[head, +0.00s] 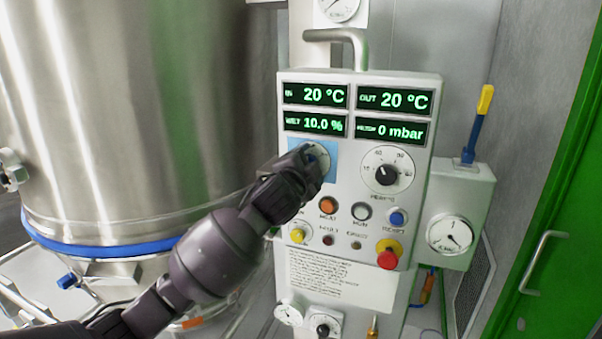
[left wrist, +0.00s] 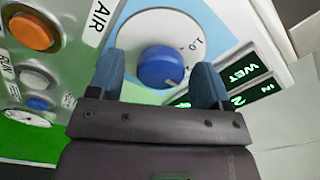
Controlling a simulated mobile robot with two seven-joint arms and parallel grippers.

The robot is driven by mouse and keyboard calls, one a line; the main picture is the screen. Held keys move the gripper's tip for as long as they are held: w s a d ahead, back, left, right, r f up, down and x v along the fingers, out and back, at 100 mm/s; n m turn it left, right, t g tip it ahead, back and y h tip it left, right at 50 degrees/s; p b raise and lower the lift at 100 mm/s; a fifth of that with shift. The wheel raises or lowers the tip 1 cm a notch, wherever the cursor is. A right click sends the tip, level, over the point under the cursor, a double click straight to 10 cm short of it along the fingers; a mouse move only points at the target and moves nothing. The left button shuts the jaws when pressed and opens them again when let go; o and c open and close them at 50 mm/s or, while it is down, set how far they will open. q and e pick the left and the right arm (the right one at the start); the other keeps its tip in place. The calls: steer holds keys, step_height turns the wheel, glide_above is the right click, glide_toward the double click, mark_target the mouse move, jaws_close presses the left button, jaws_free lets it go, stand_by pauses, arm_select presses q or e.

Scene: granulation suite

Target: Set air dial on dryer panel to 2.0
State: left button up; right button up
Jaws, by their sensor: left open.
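The air dial is a round white scale on a light blue square plate (head: 330,150), at the left of the dryer panel (head: 350,82) in the head view. Its blue knob (left wrist: 160,66) shows in the left wrist view, with the "AIR" label beside it and "1.0" readable on the scale. My left gripper (head: 314,158) is at the dial and hides most of it in the head view. In the left wrist view the left gripper (left wrist: 163,82) is open, its two blue fingers on either side of the knob, with gaps visible. My right gripper is not in view.
A second dial (head: 387,176) with a black knob is right of the air dial. Several coloured buttons, including a red emergency-stop button (head: 388,258), lie below. Green displays (head: 316,95) are above. A steel vessel (head: 130,110) stands left, a green door (head: 550,230) right.

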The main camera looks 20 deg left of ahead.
arm_select(q)
steer(key=s+b, duration=0.1)
steer(key=s, duration=0.9)
steer(key=shift+s+a+b, duration=0.2)
steer(key=shift+s+b, duration=0.05)
steer(key=shift+b, duration=0.05)
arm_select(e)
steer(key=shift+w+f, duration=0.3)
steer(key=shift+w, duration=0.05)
